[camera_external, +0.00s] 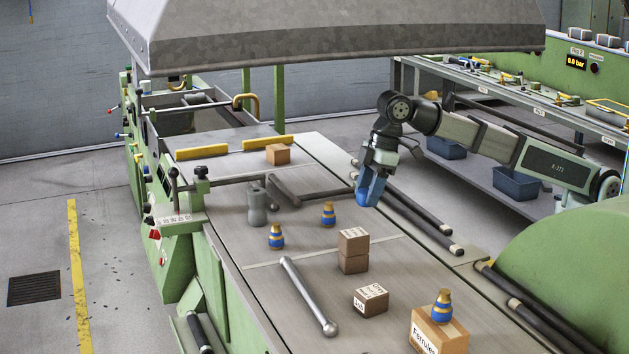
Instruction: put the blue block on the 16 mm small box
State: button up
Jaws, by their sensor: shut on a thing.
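My gripper (369,200) points down above the right side of the grey bench top, behind and right of the stacked boxes. A blue shape, which I take as the blue block (371,187), is at its jaws, clear of the boxes; jaws and block are hard to tell apart. One small brown box (371,300) with a white label lies front centre. Two more brown boxes are stacked behind it, the upper (354,239) labelled, the lower (353,262) beneath it. The small labels are too small to read, so I cannot tell which is the 16 mm one.
A larger box marked Ferrules (438,332) stands front right with a blue-and-yellow piece (442,307) on top. Two similar pieces (277,237) (328,214) stand left. A metal rod (308,297) lies left of the boxes. A grey hood (330,35) hangs over the back.

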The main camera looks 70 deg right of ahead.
jog(key=w+d+m, duration=0.3)
jog(key=w+d, duration=0.9)
jog(key=d, duration=0.4)
notch_tip(320, 180, up, 4)
jog(key=m+t+h, duration=0.1)
jog(key=m+h, duration=0.1)
jog(key=m, duration=0.4)
send_over(277, 147)
jog(key=s, duration=0.1)
notch_tip(277, 147, down, 9)
jog(key=shift+d+r, duration=0.15)
jog(key=o, duration=1)
jog(key=shift+o, duration=0.2)
